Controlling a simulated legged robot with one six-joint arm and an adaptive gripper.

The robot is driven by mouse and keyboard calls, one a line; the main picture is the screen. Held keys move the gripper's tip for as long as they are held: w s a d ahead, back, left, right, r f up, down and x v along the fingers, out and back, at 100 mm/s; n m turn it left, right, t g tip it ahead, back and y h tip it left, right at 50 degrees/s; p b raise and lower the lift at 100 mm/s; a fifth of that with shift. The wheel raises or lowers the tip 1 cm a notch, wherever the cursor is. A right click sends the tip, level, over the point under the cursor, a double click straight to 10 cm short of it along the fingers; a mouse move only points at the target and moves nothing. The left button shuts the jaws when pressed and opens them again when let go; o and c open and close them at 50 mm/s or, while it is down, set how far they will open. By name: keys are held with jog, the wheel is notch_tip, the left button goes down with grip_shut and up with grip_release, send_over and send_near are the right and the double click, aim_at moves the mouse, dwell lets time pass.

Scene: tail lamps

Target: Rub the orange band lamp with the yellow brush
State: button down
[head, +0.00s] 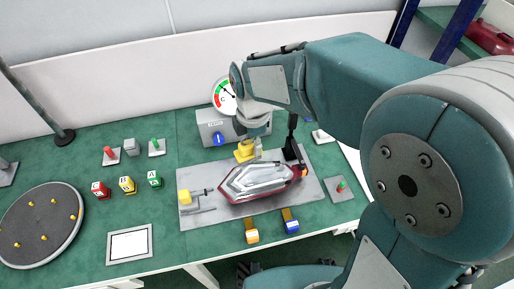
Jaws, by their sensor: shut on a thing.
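The tail lamp (262,180) lies on a grey plate (228,208), with a red and clear lens and a small orange patch at its right end. My gripper (257,148) is behind the lamp, close above the plate. It is shut on a yellow piece (243,151); the fingers are small and partly hidden, and I cannot tell whether this piece is the yellow brush. It looks apart from the lens. At the front edge lie a pale block with a yellow-brown strip (252,236) and a blue block with a brown strip (291,226).
A grey box with a dial gauge (224,96) stands behind the plate. A yellow-tipped clamp (185,196) is at the plate's left, a black upright (291,150) at its back right. Letter cubes (128,185), a white-topped panel (130,244) and a round disc (40,222) lie left.

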jog(key=shift+a+r, duration=0.85)
jog(key=shift+r, duration=0.05)
jog(key=shift+d+r, duration=0.1)
jog(key=shift+d, duration=0.45)
jog(key=shift+a, duration=0.2)
